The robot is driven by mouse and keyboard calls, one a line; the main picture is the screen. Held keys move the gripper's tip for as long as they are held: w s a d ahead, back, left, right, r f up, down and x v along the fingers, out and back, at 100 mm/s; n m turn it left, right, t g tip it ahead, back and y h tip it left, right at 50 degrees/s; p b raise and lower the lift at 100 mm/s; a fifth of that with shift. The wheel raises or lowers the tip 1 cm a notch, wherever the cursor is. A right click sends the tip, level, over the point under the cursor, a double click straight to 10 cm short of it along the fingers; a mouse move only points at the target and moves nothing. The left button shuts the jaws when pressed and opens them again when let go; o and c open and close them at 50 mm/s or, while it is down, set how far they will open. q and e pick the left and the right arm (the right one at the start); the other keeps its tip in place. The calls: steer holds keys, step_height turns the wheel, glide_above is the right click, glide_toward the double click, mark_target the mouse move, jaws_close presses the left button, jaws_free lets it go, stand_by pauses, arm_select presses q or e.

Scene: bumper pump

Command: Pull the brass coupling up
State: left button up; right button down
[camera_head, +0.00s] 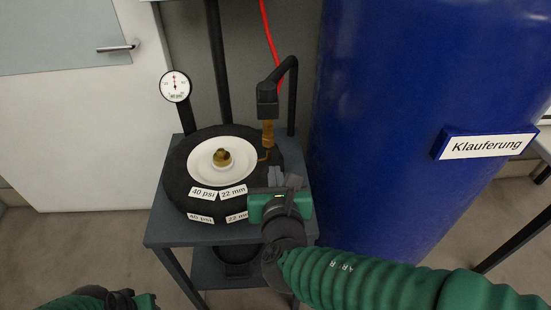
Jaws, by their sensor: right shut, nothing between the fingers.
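A brass coupling (268,133) hangs upright below a black fitting (268,100) at the end of a black bent pipe, at the right edge of the tyre. A thin brass piece sticks out at its lower end, close to the tyre. A second brass part (222,157) sits in the middle of the white wheel disc. My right gripper (275,174) is shut and empty, just below and in front of the coupling, over the tyre's right side; I cannot tell whether it touches the tyre. My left gripper (144,300) is low at the bottom edge, partly cut off, its fingers unclear.
The black tyre (180,180) with "40 psi" and "22 mm" labels lies on a grey stand (165,232). A round gauge (175,86) stands behind left. A large blue tank (400,90) is close on the right. A red hose (268,35) runs behind. Floor at left is clear.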

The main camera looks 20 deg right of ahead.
mark_target(272, 140)
steer(key=x, duration=0.9)
steer(key=shift+s+f, duration=0.15)
steer(key=shift+f, duration=0.05)
steer(key=shift+w+d+b, duration=0.15)
steer(key=shift+w+b, duration=0.2)
steer(key=shift+w, duration=0.25)
step_height(272, 140, up, 4)
steer(key=p, duration=0.2)
steer(key=shift+p, duration=0.4)
steer(key=shift+f, duration=0.15)
